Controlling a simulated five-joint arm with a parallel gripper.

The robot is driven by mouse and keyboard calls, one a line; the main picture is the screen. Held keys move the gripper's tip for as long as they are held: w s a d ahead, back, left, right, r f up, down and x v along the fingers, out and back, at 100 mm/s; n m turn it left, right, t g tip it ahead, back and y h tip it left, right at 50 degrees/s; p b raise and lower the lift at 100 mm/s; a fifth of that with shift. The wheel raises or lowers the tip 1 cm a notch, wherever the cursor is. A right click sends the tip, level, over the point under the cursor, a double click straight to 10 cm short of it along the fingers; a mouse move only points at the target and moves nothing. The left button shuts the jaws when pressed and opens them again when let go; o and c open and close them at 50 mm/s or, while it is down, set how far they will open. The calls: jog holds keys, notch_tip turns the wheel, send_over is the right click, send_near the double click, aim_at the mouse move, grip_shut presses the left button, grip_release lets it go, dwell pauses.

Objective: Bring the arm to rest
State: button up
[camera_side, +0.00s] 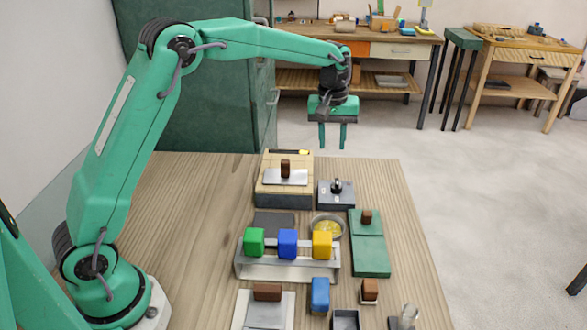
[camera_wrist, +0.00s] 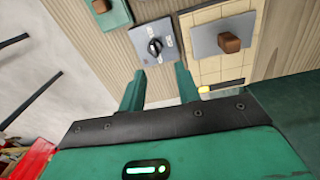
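My gripper (camera_side: 332,136) hangs in the air above and beyond the far edge of the wooden table (camera_side: 190,215), fingers pointing down. Its two green fingers are apart, with nothing between them. In the wrist view my gripper (camera_wrist: 160,82) also shows its fingers spread and empty. A grey box with a dark knob (camera_side: 336,192) stands below it on the table; it lies just past the fingertips in the wrist view (camera_wrist: 152,45).
A tiled box with a brown-handled plate (camera_side: 285,178) stands at the table's back. Green, blue and yellow blocks (camera_side: 288,244) sit on a white rack (camera_side: 287,268). A green case (camera_side: 371,255) is at right. A round dish (camera_side: 327,226) holds yellow bits. The table's left side is clear.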

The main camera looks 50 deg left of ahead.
jog(key=s+a+r+m+t, duration=0.1)
jog(key=s+r+m, duration=0.1)
jog(key=s+r, duration=0.45)
jog(key=s+r+m+t, duration=0.15)
jog(key=s+r, duration=0.25)
jog(key=s, duration=0.5)
jog(key=s+f+m+t, duration=0.1)
jog(key=s+f+m, duration=0.1)
jog(key=s, duration=0.6)
jog(key=s+f+m+t, duration=0.1)
jog(key=s+m, duration=0.1)
jog(key=s, duration=0.7)
jog(key=shift+s+a+f+m, duration=0.2)
jog(key=shift+a+f+m, duration=0.05)
jog(key=shift+f+m, duration=0.1)
jog(key=shift+t, duration=0.25)
